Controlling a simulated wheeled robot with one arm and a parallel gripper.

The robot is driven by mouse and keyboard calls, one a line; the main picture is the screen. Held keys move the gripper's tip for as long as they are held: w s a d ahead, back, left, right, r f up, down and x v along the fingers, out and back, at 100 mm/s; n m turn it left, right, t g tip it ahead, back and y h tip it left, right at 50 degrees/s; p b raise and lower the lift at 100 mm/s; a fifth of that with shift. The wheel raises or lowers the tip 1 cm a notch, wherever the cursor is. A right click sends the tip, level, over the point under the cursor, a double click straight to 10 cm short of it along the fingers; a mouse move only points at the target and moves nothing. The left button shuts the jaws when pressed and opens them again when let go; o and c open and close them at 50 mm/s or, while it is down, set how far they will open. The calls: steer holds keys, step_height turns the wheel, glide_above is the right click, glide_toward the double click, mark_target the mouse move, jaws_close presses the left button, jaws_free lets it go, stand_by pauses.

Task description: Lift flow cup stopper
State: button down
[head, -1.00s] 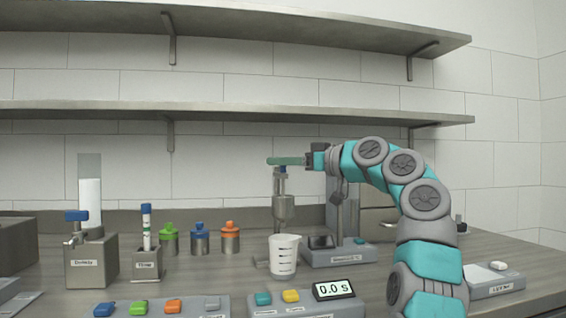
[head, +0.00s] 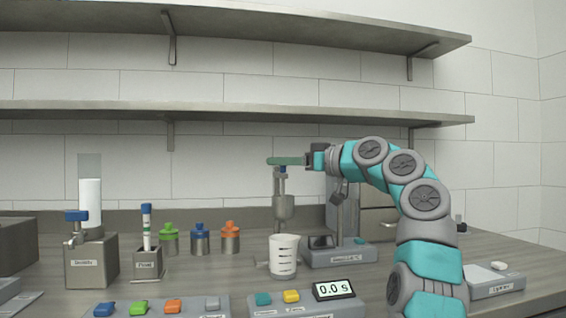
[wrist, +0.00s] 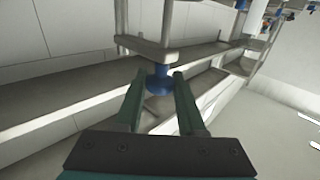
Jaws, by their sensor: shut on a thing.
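In the wrist view the blue knob (wrist: 160,80) sits between the tips of the two green fingers. The stopper's lower end is not visible. I cannot tell whether it is seated in the cup or raised from it.
A timer (head: 334,289) reading 0.0 s stands in front, beside coloured buttons. A metal dispenser block (head: 92,262) and a holder (head: 147,265) are at left. Several coloured-cap bottles, including a blue one (head: 200,240), stand behind. A shelf (head: 240,107) runs above the gripper.

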step_height(320, 180, up, 3)
steer(key=p, duration=0.2)
steer(key=shift+p, duration=0.3)
steer(key=shift+f, duration=0.15)
steer(key=c, duration=0.5)
jaws_free()
steer(key=shift+d, duration=0.15)
steer(key=b+v, duration=0.2)
steer(key=v, duration=0.5)
steer(key=shift+s+d, duration=0.2)
steer(key=shift+d, duration=0.05)
